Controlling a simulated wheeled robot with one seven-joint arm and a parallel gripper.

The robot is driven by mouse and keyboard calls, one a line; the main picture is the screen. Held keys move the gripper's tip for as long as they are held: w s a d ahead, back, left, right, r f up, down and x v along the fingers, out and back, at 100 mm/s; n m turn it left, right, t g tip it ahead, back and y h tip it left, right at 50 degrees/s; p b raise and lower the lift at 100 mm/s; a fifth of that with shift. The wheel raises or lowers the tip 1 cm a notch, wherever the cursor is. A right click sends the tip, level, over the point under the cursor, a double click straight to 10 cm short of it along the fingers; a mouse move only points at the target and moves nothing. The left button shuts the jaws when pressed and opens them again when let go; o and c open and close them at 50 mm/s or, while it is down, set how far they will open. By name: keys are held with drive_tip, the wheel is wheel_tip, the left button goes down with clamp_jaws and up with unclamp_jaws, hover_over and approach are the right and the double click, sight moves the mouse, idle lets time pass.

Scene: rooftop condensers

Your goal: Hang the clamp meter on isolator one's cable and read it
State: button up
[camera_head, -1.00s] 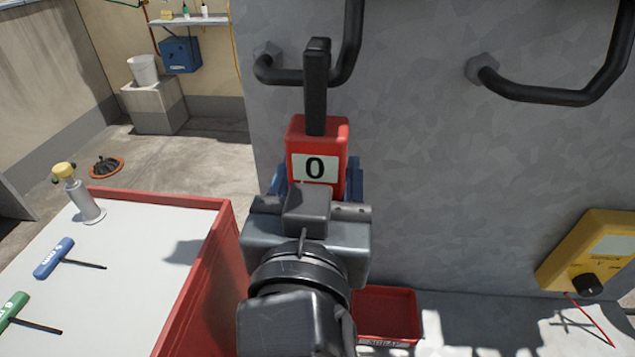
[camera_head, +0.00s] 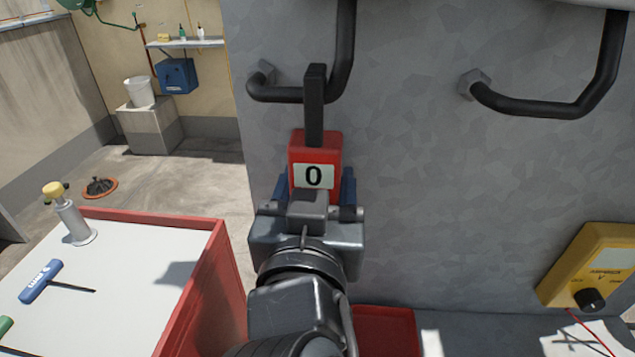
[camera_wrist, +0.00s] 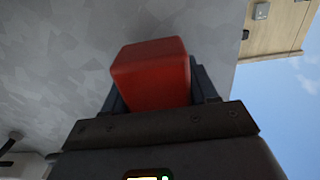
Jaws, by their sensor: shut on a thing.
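The clamp meter (camera_head: 314,158) is a red block with a dark upright jaw and a display reading 0. My gripper (camera_head: 316,190) is shut on it, with blue fingers on both sides. The meter is upright, its jaw overlapping the black cable (camera_head: 285,92) at the left of the grey wall in the head view. I cannot tell whether the jaw is around the cable or in front of it. In the wrist view the meter's red body (camera_wrist: 152,75) sits between the fingers; its jaw and the cable are hidden there.
Another black cable (camera_head: 545,107) loops from the wall at right. A yellow meter (camera_head: 592,262) stands at lower right. A red tray (camera_head: 388,328) lies below. A red-edged cart (camera_head: 140,265) with tools is at left. A grey wall stands close behind the clamp meter.

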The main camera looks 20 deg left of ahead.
drive_tip(key=o, duration=1.3)
drive_tip(key=shift+c, duration=0.2)
drive_tip(key=shift+s, duration=0.1)
drive_tip(key=b+v, duration=0.2)
drive_tip(key=v, duration=0.6)
drive_tip(key=s+d+f+n+g, duration=0.1)
drive_tip(key=s+d+f, duration=0.1)
drive_tip(key=d+f, duration=0.6)
drive_tip(key=s+d+f+n+g, duration=0.1)
drive_tip(key=s+d+f, duration=0.2)
drive_tip(key=d+f, duration=0.5)
drive_tip(key=s+d+f+m+h, duration=0.1)
drive_tip(key=s+d+m+h, duration=0.3)
drive_tip(key=s+d, duration=1.1)
drive_tip(key=s, duration=0.4)
drive_tip(key=shift+d+f+m+g, duration=0.15)
drive_tip(key=shift+f+m+g, duration=0.15)
drive_tip(key=shift+m, duration=0.1)
